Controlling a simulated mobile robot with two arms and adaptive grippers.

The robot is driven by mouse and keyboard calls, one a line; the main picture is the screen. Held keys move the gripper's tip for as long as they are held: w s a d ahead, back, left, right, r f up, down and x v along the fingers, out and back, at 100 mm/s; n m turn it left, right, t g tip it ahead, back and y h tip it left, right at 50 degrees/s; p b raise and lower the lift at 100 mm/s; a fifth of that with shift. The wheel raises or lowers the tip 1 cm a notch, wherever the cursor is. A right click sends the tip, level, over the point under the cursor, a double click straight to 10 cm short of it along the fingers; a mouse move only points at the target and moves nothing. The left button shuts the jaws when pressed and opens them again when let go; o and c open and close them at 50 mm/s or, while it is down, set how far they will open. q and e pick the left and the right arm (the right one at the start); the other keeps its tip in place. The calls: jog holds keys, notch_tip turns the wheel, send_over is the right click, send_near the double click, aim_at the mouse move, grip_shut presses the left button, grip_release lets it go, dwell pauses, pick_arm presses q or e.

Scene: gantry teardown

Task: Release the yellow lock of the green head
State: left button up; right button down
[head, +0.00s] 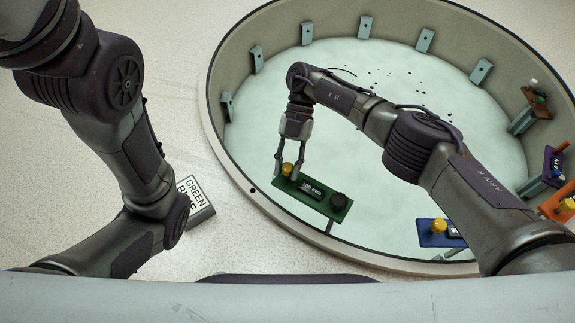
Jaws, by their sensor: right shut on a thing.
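The green head (323,204) is a green bar with a dark label and a black knob, near the front left inside the round pit. Its yellow lock (287,169) is a small yellow knob at the bar's left end. My right gripper (288,172) reaches down over that end, its fingers on both sides of the yellow lock and shut on it. My left arm is folded at the left of the view, and its gripper is out of view.
The round pit wall (254,195) rings the green head. A blue head (433,235) with a yellow knob stands to the right, and purple and orange heads (556,207) are farther right. A sign reading GREEN (197,195) lies outside the pit, partly hidden by my left arm.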

aim_at(287, 168)
jog(key=c, duration=0.8)
grip_release()
jog(key=shift+r, duration=0.3)
notch_tip(287, 168, up, 9)
jog(key=shift+r, duration=0.2)
jog(key=shift+s, duration=0.1)
